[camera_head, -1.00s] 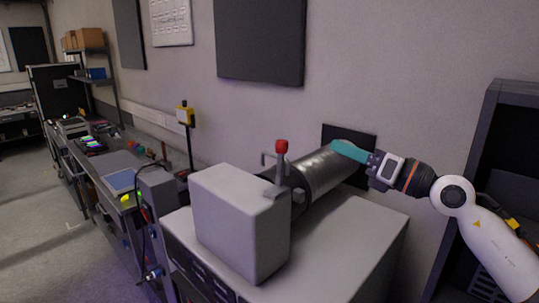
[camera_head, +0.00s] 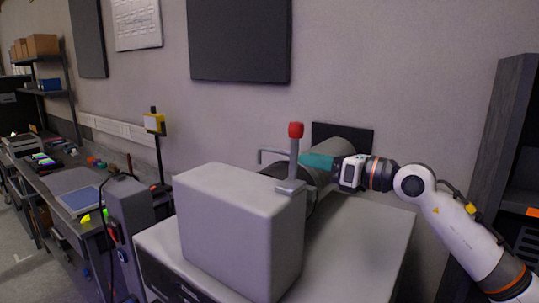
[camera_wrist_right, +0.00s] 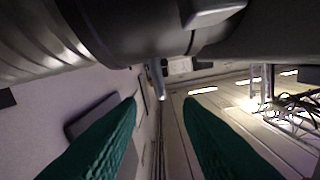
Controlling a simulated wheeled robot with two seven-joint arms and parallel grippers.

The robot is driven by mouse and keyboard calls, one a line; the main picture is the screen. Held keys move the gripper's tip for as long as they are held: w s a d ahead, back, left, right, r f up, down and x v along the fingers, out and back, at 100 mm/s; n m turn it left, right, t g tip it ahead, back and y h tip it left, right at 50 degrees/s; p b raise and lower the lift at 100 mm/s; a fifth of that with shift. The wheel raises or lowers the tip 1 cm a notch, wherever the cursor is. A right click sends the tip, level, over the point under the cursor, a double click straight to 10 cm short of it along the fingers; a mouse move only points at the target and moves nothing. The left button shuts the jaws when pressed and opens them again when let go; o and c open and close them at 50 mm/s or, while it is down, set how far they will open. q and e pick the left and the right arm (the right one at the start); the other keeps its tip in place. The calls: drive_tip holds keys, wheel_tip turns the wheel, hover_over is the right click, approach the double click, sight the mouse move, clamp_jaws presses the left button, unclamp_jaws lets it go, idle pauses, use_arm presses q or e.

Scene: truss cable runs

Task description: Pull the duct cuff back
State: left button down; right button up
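A grey metal duct (camera_head: 340,146) runs from a dark wall plate to a large grey box (camera_head: 240,225). A dark cuff (camera_head: 275,170) rings the duct at the box and is mostly hidden behind the box and a lever (camera_head: 294,160) with a red knob (camera_head: 295,130). In the right wrist view the duct (camera_wrist_right: 35,35) and the dark cuff (camera_wrist_right: 140,30) fill the top. My right gripper (camera_head: 312,161) has teal fingers over the duct, just right of the lever; in the wrist view its fingers (camera_wrist_right: 160,105) are apart with nothing between. My left gripper is out of view.
The box stands on a grey cabinet (camera_head: 360,235), whose top is clear at the right. The dark wall plate (camera_head: 353,133) is behind the duct. A bench (camera_head: 65,185) with small items is at the left, and a dark rack (camera_head: 485,155) at the right.

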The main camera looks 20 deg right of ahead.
sight(262, 148)
drive_tip(key=p+x, duration=0.1)
drive_tip(key=x, duration=0.2)
drive_tip(key=p+x, duration=0.1)
drive_tip(key=x, duration=0.2)
drive_tip(key=p+x, duration=0.2)
drive_tip(key=x, duration=0.1)
drive_tip(key=shift+a+r, duration=0.1)
drive_tip(key=shift+r, duration=0.15)
drive_tip(key=shift+w+a+f, duration=0.1)
drive_tip(key=shift+w+a, duration=0.25)
drive_tip(key=shift+w, duration=0.1)
drive_tip(key=shift+c, duration=0.4)
clamp_jaws()
drive_tip(key=shift+w, duration=0.1)
